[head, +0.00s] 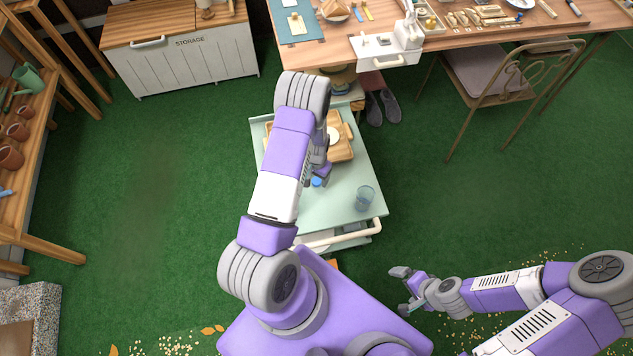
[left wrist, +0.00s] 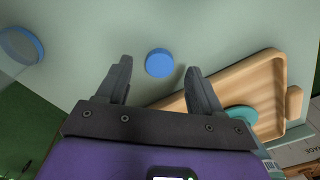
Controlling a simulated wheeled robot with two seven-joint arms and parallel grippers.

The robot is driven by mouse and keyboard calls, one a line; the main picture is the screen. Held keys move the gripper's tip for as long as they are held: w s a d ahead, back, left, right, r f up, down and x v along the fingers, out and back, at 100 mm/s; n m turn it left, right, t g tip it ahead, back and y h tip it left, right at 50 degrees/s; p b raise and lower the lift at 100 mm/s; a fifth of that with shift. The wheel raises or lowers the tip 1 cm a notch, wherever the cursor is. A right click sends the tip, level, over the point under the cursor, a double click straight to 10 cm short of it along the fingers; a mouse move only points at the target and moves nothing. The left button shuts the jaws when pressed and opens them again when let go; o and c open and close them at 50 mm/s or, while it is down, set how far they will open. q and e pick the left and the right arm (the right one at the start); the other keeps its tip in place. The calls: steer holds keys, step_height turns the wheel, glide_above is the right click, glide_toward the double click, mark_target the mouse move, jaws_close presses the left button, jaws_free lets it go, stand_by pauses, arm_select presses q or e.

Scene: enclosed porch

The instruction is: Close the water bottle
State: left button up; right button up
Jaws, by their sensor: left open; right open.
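A round blue cap (head: 317,183) lies on the pale green cart top (head: 345,190). In the left wrist view the cap (left wrist: 159,63) shows between and just beyond my left fingertips, not gripped. My left gripper (head: 321,174) is open above the cart; its fingers also show in the left wrist view (left wrist: 158,68). A clear bluish vessel (head: 365,198), seemingly the water bottle, stands near the cart's front right corner. Part of it shows at the left edge of the wrist view (left wrist: 22,45). My right gripper (head: 402,290) is open and empty, low at the right, off the cart.
A wooden tray (head: 345,152) with a round white item (head: 333,136) lies farther back on the cart, partly behind my left arm. A cart handle (head: 345,234) runs along the near edge. A desk (head: 460,40) stands behind.

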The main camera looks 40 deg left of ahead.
mark_target(317, 182)
arm_select(q)
step_height(317, 182, down, 2)
steer(key=shift+f, duration=0.25)
steer(key=shift+r, duration=0.1)
steer(key=c, duration=1.1)
